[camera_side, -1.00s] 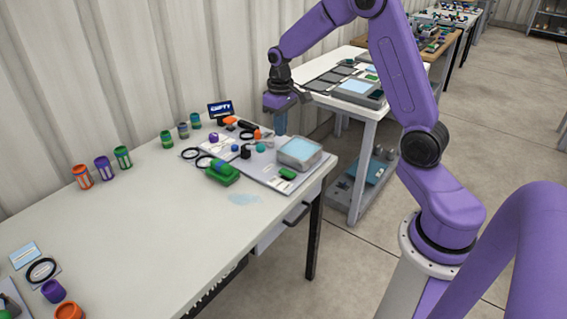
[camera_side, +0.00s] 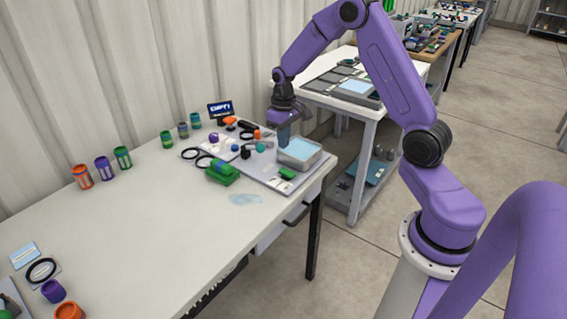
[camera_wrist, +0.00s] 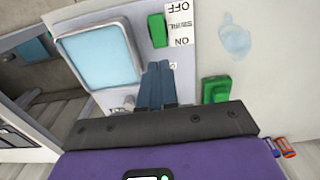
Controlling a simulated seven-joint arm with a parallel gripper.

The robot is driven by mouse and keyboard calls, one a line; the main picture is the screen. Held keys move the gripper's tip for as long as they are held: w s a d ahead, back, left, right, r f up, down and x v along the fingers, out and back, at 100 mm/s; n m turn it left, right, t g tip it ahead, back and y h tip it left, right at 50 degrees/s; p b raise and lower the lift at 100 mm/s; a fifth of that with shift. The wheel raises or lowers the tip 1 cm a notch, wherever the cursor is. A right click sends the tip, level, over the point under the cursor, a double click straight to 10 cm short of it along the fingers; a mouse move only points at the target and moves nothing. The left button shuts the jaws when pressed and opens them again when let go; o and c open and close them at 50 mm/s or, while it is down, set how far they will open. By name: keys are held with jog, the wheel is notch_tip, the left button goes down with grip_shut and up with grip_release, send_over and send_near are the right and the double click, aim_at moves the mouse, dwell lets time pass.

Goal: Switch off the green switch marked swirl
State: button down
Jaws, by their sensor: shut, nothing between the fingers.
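The switch also shows in the side view (camera_side: 288,173) near the panel's front. Which way it is tipped I cannot tell. My gripper (camera_wrist: 158,66) is shut and empty, its blue fingertips just below the switch in the wrist picture and apart from it. In the side view my gripper (camera_side: 283,143) hangs above the panel, near the basin's back edge.
A basin with light blue water (camera_wrist: 99,57) sits beside the switch on the grey panel (camera_side: 262,178). A green block-like device (camera_side: 222,172) stands left of the panel. A puddle (camera_side: 245,199) lies on the white table (camera_side: 150,225). Several small parts and a display (camera_side: 221,109) are behind.

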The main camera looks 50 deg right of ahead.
aim_at(283, 170)
notch_tip(283, 170, down, 9)
jog(key=shift+r, duration=0.1)
dwell(0.3)
